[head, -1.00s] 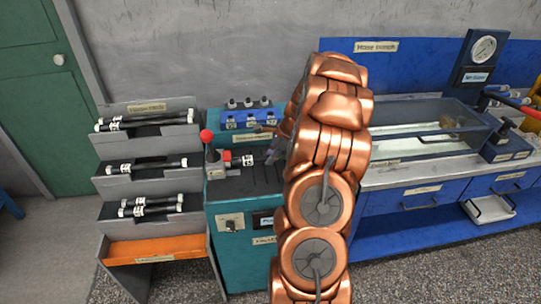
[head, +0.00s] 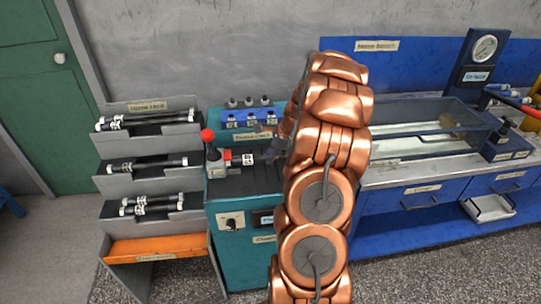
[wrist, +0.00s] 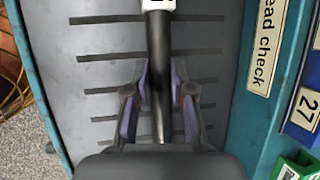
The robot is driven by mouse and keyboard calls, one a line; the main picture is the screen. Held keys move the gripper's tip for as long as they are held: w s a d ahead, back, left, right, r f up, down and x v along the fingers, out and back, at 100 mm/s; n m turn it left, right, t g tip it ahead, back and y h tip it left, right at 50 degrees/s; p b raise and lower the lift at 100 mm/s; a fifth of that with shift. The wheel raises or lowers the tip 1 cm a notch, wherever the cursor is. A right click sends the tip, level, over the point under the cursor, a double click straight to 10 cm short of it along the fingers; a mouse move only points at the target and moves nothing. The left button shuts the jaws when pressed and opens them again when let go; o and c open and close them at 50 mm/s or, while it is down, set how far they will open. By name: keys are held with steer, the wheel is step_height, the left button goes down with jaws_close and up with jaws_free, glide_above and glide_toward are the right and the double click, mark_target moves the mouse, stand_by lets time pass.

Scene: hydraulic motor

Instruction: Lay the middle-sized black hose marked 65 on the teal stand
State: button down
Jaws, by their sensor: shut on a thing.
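A black hose (wrist: 158,60) with a white marked end runs upright through the wrist view, over the slotted grey top of the teal stand (wrist: 210,85). The marking is cut off there. My gripper (wrist: 160,85) is shut on the hose, with one finger on each side. In the head view the stand (head: 240,200) is left of my arm. The hose's white end (head: 248,159) points left toward a red-and-white block there. My gripper (head: 274,152) is partly hidden by my arm. Whether the hose touches the stand's top, I cannot tell.
A red-knobbed lever (head: 207,136) stands at the stand's left edge. A blue rack (head: 248,119) of small fittings is behind. A grey hose rack (head: 105,170) with several black hoses is on the left, and a blue bench (head: 375,210) with a clear tank on the right.

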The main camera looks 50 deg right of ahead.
steer(key=shift+f, duration=0.7)
stand_by(0.5)
steer(key=c, duration=0.9)
jaws_free()
steer(key=v, duration=1.2)
steer(key=shift+a, duration=0.1)
